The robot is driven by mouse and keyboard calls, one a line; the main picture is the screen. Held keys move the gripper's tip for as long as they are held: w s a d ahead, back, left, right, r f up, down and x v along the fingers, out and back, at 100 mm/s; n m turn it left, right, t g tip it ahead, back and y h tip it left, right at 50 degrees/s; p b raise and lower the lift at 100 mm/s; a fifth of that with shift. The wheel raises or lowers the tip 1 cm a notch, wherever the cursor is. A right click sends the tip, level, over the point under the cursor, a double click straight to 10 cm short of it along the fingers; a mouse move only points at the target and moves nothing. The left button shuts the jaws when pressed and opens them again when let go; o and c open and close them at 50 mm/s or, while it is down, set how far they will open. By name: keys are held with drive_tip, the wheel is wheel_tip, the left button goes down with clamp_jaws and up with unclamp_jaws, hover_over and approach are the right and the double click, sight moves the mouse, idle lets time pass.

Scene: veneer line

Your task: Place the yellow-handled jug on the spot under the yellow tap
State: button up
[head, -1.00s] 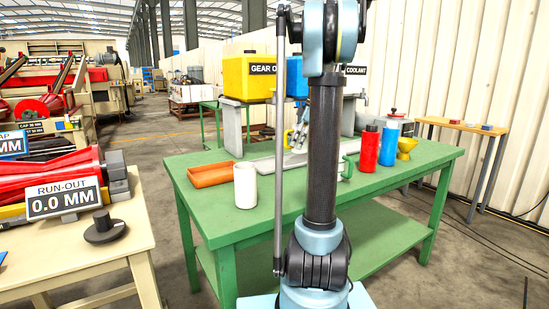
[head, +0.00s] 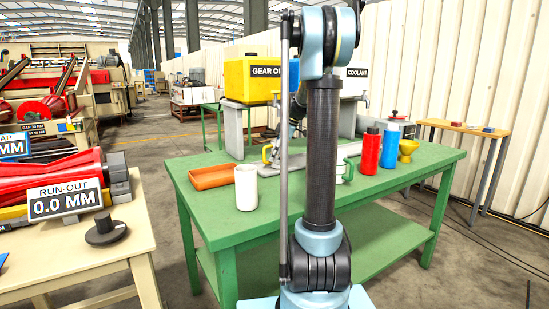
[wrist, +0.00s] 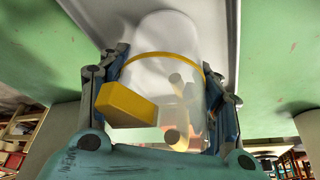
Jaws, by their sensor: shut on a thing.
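The yellow-handled jug (wrist: 160,45) is clear and whitish, with a yellow band and a yellow handle (wrist: 125,105). In the wrist view my gripper (wrist: 165,85) is shut on it, with one finger on each side. Pale tray surface shows behind the jug; I cannot tell whether the jug touches it. In the head view my gripper (head: 271,150) is low over the green bench, partly hidden by my arm. The yellow gear oil tank (head: 250,82) stands on a raised stand behind it. Its tap is not clearly visible, nor is the spot under it.
A white coolant tank (head: 355,84) is at right.

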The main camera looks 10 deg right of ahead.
drive_tip(key=o, duration=1.2)
drive_tip(key=shift+c, duration=0.2)
drive_tip(key=shift+d+r, duration=0.15)
drive_tip(key=shift+r, duration=0.2)
drive_tip(key=d, duration=0.4)
drive_tip(key=s+d, duration=0.1)
drive_tip(key=d, duration=0.3)
drive_tip(key=s+d, duration=0.1)
drive_tip(key=d, duration=0.3)
drive_tip(key=shift+s+r, duration=0.2)
